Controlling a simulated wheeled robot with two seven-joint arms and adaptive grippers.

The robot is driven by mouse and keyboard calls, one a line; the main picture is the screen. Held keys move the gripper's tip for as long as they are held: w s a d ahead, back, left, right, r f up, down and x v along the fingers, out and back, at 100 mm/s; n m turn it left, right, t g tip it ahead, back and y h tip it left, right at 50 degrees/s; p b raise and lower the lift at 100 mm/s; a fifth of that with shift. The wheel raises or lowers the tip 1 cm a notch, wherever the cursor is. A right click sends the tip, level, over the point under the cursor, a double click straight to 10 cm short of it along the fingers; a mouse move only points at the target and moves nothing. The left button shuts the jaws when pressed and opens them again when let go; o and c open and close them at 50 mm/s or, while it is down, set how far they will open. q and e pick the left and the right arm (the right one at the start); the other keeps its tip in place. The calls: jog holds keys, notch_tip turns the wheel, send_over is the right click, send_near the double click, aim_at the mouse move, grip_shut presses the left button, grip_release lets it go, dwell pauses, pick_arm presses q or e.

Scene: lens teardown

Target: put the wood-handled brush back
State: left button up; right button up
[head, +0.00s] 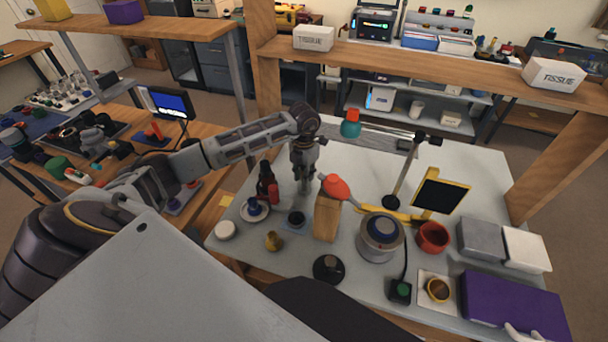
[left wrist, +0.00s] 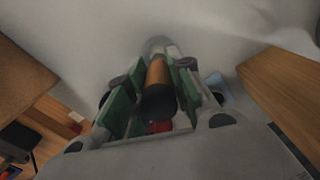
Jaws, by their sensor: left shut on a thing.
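My left gripper (head: 303,187) points down over the grey-white worktable (head: 450,180), left of the wooden block (head: 327,218). In the left wrist view, my left gripper (left wrist: 153,95) has its green-faced fingers on either side of the wood-handled brush (left wrist: 157,80) and is shut on it. The brush shows an orange-brown wooden handle with a dark end towards the camera. Its far end is not clear. In the head view I cannot make out the brush among the fingers.
A dark bottle (head: 264,179) and a white dish with a blue item (head: 255,210) stand left of the gripper. A red-topped item (head: 335,187) is at the wooden block. A grey round pot (head: 381,238) and red cup (head: 432,237) stand right. The back of the table is mostly clear.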

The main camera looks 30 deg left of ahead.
pick_arm(q)
jog(key=shift+f, duration=0.15)
jog(key=o, duration=0.9)
jog(key=shift+r, duration=0.75)
notch_tip(320, 180, up, 6)
jog(key=shift+f, duration=0.1)
notch_tip(320, 180, up, 3)
jog(key=shift+r+b, duration=0.2)
jog(key=shift+b, duration=0.15)
jog(key=shift+r, duration=0.85)
pick_arm(e)
jog(key=shift+d+f, duration=0.45)
